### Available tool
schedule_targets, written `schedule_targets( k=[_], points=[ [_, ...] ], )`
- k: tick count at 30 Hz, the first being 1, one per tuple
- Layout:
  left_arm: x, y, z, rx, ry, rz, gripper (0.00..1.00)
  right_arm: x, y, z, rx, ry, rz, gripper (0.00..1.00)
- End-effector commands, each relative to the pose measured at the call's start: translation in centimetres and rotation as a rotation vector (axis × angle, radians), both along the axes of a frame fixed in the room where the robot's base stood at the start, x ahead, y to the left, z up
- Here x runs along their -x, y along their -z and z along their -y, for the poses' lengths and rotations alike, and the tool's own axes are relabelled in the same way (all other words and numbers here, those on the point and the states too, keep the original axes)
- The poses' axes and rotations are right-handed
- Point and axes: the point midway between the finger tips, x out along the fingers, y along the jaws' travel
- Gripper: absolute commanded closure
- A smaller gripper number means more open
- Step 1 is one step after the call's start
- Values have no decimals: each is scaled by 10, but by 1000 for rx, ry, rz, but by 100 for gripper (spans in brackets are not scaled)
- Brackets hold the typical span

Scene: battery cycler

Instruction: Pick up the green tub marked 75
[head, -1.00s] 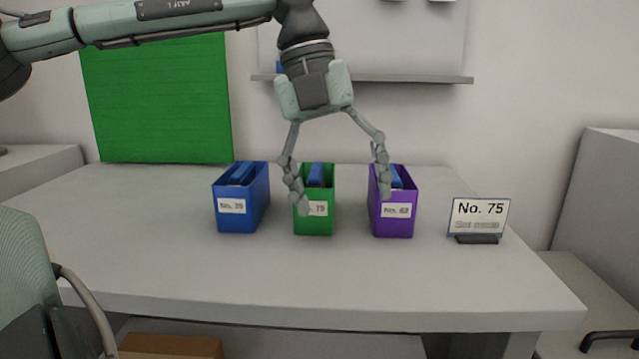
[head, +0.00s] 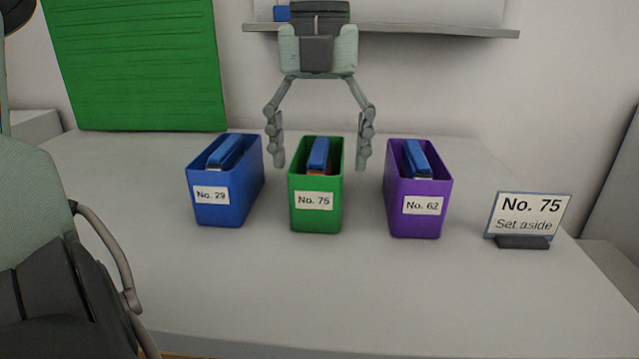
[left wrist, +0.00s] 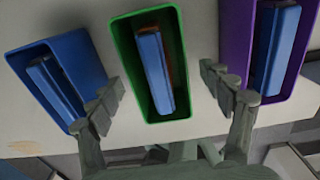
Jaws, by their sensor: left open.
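The green tub (head: 316,215) marked No. 75 stands upright on the table between two other tubs, with a blue item inside. It also shows in the left wrist view (left wrist: 122,45), seen from above with its blue item. My left gripper (head: 319,168) is open, with one finger on each side of the green tub's top, apart from it as far as I can see. The right gripper is not in view; only a part of my body shows at left.
A blue tub (head: 221,212) marked No. 29 stands left, and a purple tub (head: 412,222) marked No. 62 stands right, each holding a blue item. A sign (head: 528,214) reading "No. 75 Set aside" stands at far right. The table's front (head: 350,290) is clear.

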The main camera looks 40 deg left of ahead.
Motion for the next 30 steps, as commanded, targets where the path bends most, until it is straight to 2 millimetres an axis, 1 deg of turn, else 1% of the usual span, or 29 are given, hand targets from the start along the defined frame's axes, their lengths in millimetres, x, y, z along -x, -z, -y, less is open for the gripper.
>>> schedule_targets(
  k=[2,3,6,9,14,17,30],
  points=[
    [-1,13,-2,4,2,-5,21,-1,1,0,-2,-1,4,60],
    [-1,19,-2,2,2,-4,21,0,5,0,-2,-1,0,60],
    [-1,28,-2,1,-1,0,21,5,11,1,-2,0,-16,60],
    [-1,32,-2,1,-1,1,21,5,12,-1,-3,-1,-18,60],
    [-1,32,-2,1,-1,1,21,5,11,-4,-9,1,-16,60],
    [-1,32,-2,1,-1,1,31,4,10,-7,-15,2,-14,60],
    [-1,31,-2,-1,-1,1,85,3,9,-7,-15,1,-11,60]
  ],
)
